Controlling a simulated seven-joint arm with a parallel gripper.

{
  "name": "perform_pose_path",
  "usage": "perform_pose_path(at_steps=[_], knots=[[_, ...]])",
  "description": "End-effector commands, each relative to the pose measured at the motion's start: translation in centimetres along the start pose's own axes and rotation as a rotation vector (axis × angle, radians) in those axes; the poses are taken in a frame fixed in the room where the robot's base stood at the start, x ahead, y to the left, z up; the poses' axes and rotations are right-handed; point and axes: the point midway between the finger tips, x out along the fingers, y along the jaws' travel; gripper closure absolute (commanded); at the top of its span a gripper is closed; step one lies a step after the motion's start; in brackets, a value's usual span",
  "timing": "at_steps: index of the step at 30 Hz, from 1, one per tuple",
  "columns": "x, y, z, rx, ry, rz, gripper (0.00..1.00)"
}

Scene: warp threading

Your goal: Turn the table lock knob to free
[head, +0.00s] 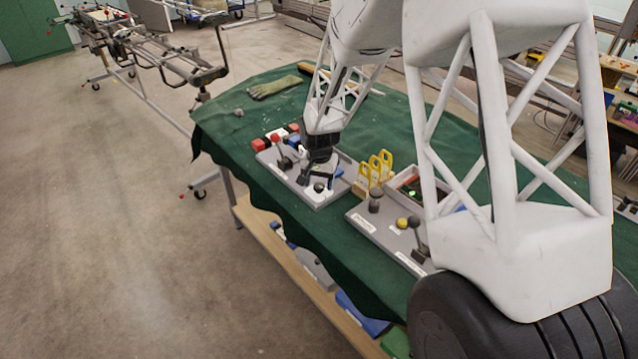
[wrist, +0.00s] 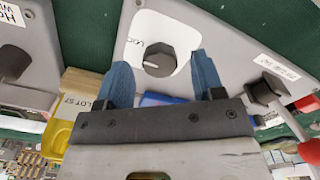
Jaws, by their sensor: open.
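The lock knob (wrist: 159,60) is a dark, faceted knob on a white plate with a partly visible label. The plate sits on a grey panel (wrist: 225,35). The knob also shows in the head view (head: 319,187) near the front edge of that panel. My gripper (wrist: 160,66) is open, with one blue finger to each side of the knob in the wrist view. I cannot tell whether either finger touches it. In the head view my gripper (head: 320,174) is low over the panel, and the arm hides part of it.
A red-tipped lever (head: 275,139) stands on the same panel. A second grey panel (head: 372,228) to the right holds a yellow button (head: 401,222), a dark knob (head: 375,201) and a lever. Yellow loops (head: 375,168) stand between. A glove (head: 275,87) lies on the green cloth behind.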

Motion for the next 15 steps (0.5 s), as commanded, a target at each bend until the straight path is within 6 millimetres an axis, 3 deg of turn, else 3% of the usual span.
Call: perform_pose_path(at_steps=[13, 15], knots=[[0.83, 0.0, 0.0, 0.0, 0.0, 0.0, 0.38], [0.83, 0.0, 0.0, 0.0, 0.0, 0.0, 0.46]])
